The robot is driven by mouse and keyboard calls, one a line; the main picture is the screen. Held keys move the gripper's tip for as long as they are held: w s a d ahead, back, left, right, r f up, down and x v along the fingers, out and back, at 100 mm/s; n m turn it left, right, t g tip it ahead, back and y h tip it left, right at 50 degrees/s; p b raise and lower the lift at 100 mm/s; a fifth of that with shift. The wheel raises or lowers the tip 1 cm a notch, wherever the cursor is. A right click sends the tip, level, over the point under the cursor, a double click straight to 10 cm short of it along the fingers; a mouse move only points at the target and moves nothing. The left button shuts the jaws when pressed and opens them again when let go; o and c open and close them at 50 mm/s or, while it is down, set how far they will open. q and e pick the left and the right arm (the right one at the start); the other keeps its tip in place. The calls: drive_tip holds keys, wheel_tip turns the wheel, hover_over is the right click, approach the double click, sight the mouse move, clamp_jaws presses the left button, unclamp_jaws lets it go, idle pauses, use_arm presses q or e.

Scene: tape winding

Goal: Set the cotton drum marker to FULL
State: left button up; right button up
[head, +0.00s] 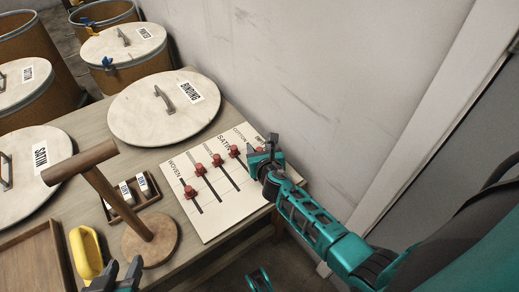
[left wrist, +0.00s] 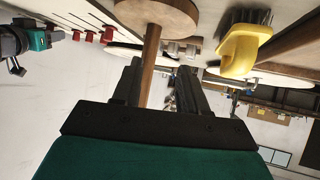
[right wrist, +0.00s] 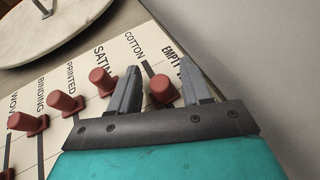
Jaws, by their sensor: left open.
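The pale marker board (head: 210,205) lies on the table with a row of red markers on slots. The cotton marker (right wrist: 163,91) is a red knob below the COTTON label, close to the EMPTY end label. My right gripper (right wrist: 161,75) has its fingers apart, one on each side of this marker, with small gaps showing. In the head view my right gripper (head: 265,155) covers most of that end of the board. My left gripper (head: 115,280) is open and empty at the lower edge; its fingers also show in the left wrist view (left wrist: 160,85).
The satin marker (right wrist: 103,82) stands beside my right gripper's left finger. A wooden stand (head: 150,235), a yellow-handled brush (head: 86,255) and a small label tray (head: 130,200) are left of the board. The wall (head: 330,80) is close on the right.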

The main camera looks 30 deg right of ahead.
use_arm(q)
drive_tip(key=shift+f, duration=0.2)
use_arm(e)
clamp_jaws()
drive_tip(key=s, duration=0.3)
drive_tip(key=s+p, duration=0.1)
drive_tip(key=shift+s+d, duration=0.2)
drive_tip(key=shift+d, duration=0.1)
drive_tip(key=shift+s, duration=0.4)
use_arm(q)
drive_tip(key=shift+s+a+r, duration=0.15)
drive_tip(key=shift+a+r, duration=0.05)
drive_tip(key=shift+a, duration=0.1)
use_arm(e)
drive_tip(key=shift+s+f, duration=0.1)
unclamp_jaws()
drive_tip(key=shift+d, duration=0.1)
use_arm(q)
drive_tip(key=shift+r, duration=0.1)
